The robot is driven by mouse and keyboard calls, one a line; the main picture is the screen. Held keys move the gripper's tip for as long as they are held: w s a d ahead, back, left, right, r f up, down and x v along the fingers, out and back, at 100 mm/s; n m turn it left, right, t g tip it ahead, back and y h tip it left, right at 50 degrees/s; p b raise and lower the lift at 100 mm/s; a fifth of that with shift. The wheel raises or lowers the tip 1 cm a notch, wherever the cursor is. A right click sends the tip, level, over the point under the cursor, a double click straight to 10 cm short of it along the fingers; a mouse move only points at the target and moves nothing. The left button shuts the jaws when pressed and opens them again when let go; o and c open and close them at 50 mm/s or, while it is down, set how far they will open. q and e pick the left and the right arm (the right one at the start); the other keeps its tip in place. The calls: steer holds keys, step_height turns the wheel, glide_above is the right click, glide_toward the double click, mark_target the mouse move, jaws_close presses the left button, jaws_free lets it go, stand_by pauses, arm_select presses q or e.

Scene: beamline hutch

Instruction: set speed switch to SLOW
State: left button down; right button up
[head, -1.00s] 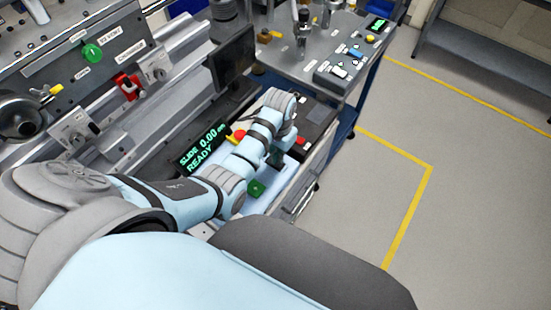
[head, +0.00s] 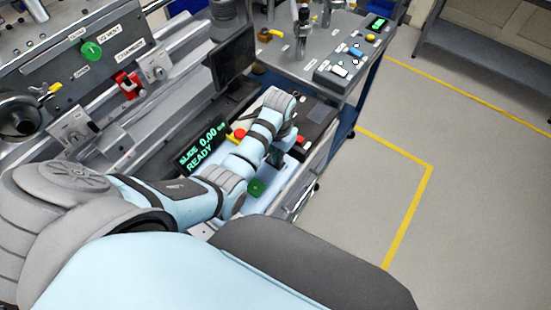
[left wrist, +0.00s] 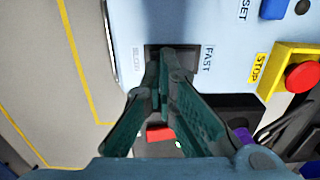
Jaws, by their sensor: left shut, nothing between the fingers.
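The speed switch (left wrist: 182,54) shows in the left wrist view as a dark rectangular recess on the light blue panel (left wrist: 222,68). A FAST label (left wrist: 208,60) stands on its right, and a faint label (left wrist: 138,58), too blurred to read surely, on its left. My left gripper (left wrist: 164,62) is shut and empty, its tips over the switch. I cannot tell whether they touch it; they hide its lever position. In the head view my left gripper (head: 276,156) is low at the panel, largely behind my wrist. My right gripper is not in view.
A display (head: 203,148) reads SLIDE 0.00, READY. A dark monitor (head: 233,58) stands behind. Free floor (head: 370,185) lies to the right.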

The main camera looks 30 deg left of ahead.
arm_select(q)
steer(key=shift+f+b, duration=0.45)
steer(key=shift+f, duration=0.35)
step_height(320, 180, up, 3)
steer(key=p, duration=0.3)
steer(key=shift+p, duration=0.3)
steer(key=shift+r, duration=0.45)
steer(key=shift+r+b, duration=0.35)
steer(key=shift+r, duration=1.2)
